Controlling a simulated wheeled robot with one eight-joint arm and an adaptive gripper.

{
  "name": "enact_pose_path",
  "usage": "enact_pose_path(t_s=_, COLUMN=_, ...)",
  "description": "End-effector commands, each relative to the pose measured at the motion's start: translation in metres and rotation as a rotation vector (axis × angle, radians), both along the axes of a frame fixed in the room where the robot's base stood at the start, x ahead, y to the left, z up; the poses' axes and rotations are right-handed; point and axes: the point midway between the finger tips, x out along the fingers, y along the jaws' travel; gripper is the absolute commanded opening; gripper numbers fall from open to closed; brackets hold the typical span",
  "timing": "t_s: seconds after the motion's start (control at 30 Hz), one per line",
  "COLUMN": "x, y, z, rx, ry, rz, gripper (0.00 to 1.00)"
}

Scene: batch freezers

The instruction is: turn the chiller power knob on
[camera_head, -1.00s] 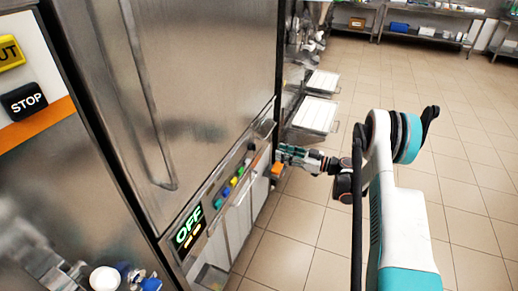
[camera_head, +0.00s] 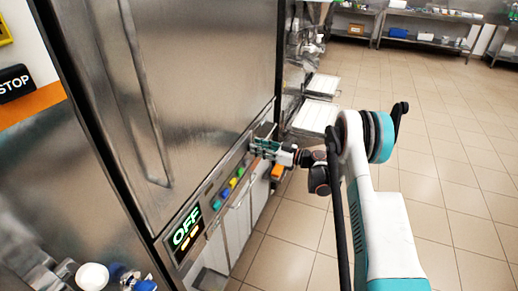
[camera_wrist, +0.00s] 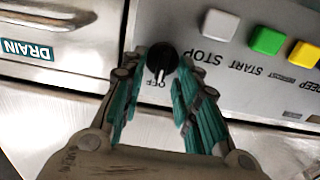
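The chiller power knob (camera_wrist: 161,57) is black and round, on the grey control panel (camera_wrist: 232,85). In the wrist view its white pointer faces the upside-down OFF label. My gripper (camera_wrist: 162,66) is open, with its teal fingers on either side of the knob. Small gaps seem to show between fingers and knob; I cannot tell if either touches. In the head view my gripper (camera_head: 258,147) is at the far end of the panel and hides the knob. The lit display (camera_head: 186,230) at the near end reads OFF in green.
In the wrist view, a white STOP button (camera_wrist: 220,25), a green START button (camera_wrist: 267,40) and a yellow button (camera_wrist: 304,54) sit right of the knob. A DRAIN label (camera_wrist: 27,46) is at the left. The tall steel door (camera_head: 200,80) rises above the panel. Open tiled floor (camera_head: 440,180) lies right.

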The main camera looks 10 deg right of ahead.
Motion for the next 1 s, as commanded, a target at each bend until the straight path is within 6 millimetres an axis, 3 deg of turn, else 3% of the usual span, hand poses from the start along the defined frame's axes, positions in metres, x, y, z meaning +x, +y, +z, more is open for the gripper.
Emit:
enact_pose_path(t_s=0.03, x=-0.0001, y=-0.0001, z=0.0000, rx=0.000, ry=0.000, rz=0.000, gripper=0.25)
enact_pose_path(t_s=0.13, x=-0.0001, y=0.0000, z=0.0000, rx=0.000, ry=0.000, rz=0.000, gripper=0.02)
enact_pose_path(t_s=0.17, x=-0.0001, y=0.0001, z=0.0000, rx=0.000, ry=0.000, rz=0.000, gripper=0.00)
enact_pose_path(t_s=0.67, x=0.0008, y=-0.0001, z=-0.0003, rx=0.034, ry=0.047, rz=0.000, gripper=0.00)
enact_pose_path(t_s=1.0, x=0.0031, y=-0.0017, z=-0.0007, rx=0.180, ry=0.248, rz=0.000, gripper=0.00)
